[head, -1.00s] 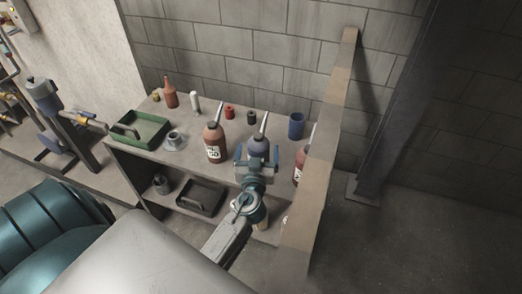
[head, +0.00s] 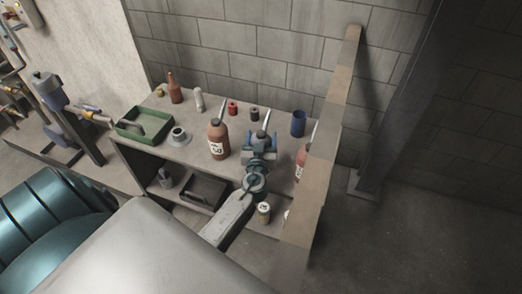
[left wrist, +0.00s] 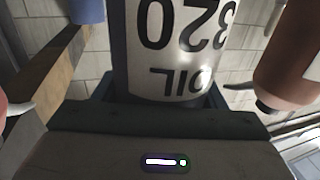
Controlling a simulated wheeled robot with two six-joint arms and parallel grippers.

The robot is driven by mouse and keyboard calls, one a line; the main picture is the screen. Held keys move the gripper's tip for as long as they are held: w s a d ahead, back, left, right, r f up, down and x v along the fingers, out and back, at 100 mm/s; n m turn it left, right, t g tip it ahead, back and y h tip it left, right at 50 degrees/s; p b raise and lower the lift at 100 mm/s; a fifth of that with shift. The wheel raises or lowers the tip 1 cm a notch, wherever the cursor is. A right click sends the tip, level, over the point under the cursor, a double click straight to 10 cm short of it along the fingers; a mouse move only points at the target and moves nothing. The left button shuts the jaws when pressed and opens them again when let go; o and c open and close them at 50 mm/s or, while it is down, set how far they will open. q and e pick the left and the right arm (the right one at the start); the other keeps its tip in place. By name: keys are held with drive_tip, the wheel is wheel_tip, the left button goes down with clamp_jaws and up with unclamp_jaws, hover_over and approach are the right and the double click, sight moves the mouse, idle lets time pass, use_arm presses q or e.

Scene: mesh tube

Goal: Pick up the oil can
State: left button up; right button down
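A dark oil can (head: 263,135) with a thin pale spout stands toward the front right of the bench, largely hidden behind my left gripper (head: 260,145). In the left wrist view the oil can (left wrist: 178,45) fills the middle, its label reading "OIL 320" upside down. The fingers of my left gripper (left wrist: 163,92) lie close against both its sides, with no clear gap, and appear shut on it. I cannot tell whether its base is off the bench top. My right gripper is not in view.
A brown can (head: 217,140) stands close on the left, a reddish can (head: 302,157) on the right, partly behind a beam (head: 325,140). A blue cup (head: 298,123) is behind. A green tray (head: 143,122) is at the bench's left. A dark tray (head: 203,190) sits on the lower shelf.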

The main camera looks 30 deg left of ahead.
use_arm(q)
drive_tip(key=c, duration=0.3)
drive_tip(key=shift+c, duration=0.3)
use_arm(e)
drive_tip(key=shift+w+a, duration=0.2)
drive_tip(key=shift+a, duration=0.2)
use_arm(q)
drive_tip(key=shift+r, duration=0.1)
